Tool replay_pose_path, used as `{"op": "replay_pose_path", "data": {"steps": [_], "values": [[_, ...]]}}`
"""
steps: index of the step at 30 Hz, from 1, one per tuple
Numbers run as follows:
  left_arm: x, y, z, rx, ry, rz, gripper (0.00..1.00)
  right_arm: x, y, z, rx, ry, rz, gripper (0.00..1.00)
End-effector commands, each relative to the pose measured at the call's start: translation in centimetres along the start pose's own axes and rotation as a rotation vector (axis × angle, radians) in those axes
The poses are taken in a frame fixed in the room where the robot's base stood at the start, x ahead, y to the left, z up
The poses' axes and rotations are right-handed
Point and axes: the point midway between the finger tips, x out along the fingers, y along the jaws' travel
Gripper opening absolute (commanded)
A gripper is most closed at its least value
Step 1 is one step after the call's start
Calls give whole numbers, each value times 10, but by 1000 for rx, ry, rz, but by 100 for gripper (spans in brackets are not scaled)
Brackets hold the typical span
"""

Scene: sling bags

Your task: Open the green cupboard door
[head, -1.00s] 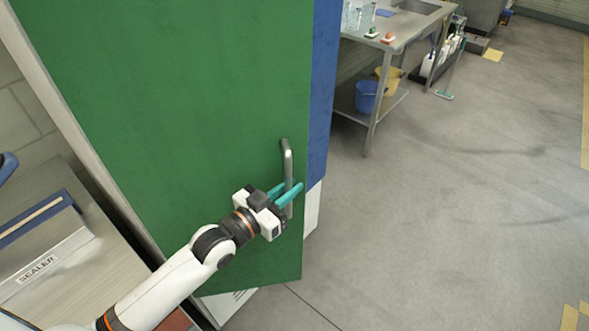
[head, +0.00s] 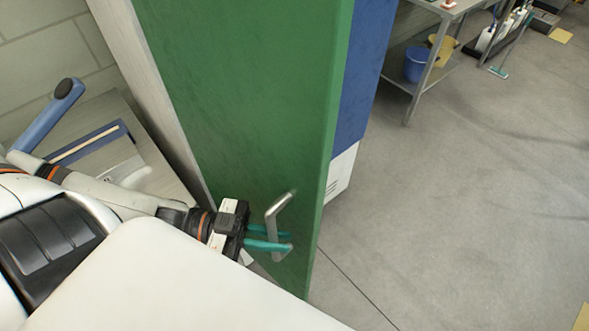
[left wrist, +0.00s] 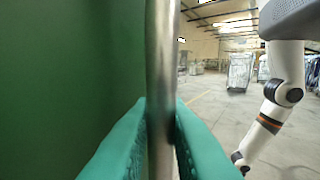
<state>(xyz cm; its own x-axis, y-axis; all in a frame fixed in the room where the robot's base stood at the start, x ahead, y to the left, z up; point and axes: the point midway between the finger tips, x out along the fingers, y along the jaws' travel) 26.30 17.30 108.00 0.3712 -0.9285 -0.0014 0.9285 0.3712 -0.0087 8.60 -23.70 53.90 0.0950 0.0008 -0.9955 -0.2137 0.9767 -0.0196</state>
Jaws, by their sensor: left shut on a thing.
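The green cupboard door (head: 240,90) stands upright in the middle of the head view, with its edge turned partly towards me. Its grey metal bar handle (head: 275,213) is near the lower right of the door face. My left gripper (head: 270,240) is at the handle, its teal fingers on either side of the bar and shut on it. In the left wrist view, the handle (left wrist: 162,70) runs vertically between the two teal fingertips (left wrist: 160,125), with the green door (left wrist: 65,70) at the left. My right gripper is not in the head view.
A blue panel (head: 368,70) with a white lower part is just right of the door. A steel table (head: 412,90) with blue (head: 418,64) and yellow buckets stands behind. A metal counter (head: 140,130) is at the left. The grey floor (head: 470,200) on the right is clear.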

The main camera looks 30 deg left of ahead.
Motion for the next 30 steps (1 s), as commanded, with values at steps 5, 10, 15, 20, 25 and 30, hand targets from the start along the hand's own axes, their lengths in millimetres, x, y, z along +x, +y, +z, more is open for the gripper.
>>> {"op": "replay_pose_path", "data": {"steps": [5,10,15,20,25,30], "values": [[-10,-11,1,1,-2,-46,0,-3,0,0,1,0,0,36],[-14,-15,1,3,-3,-62,0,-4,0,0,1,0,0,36],[-14,-16,1,3,-4,-64,0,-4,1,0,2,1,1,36],[-14,-16,1,3,-5,-63,0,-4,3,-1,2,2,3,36],[-14,-15,1,3,-4,-62,32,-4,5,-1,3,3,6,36],[-14,-15,0,3,-2,-62,32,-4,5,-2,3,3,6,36]]}}
